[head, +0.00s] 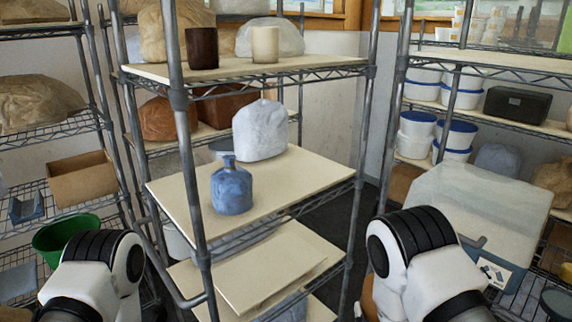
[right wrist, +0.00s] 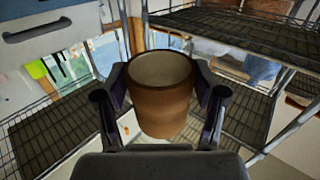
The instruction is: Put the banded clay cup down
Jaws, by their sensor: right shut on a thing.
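The banded clay cup (right wrist: 163,112) is brown, with a paler inside and faint bands round its wall. It fills the middle of the right wrist view, its open mouth visible. My right gripper (right wrist: 160,84) is shut on it, one finger on each side of the wall. In the head view only my two white and black arm links show at the bottom; my left gripper is not seen. A small orange-brown sliver beside my right arm link may be the cup, but I cannot tell.
The middle rack has a pale shelf board (head: 290,185) with a blue bottle (head: 232,188) and a white wrapped lump (head: 260,130). Its front right part is bare. Above stand a dark brown cup (head: 202,48) and a cream cup (head: 265,44). Metal posts (head: 188,150) frame the shelves.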

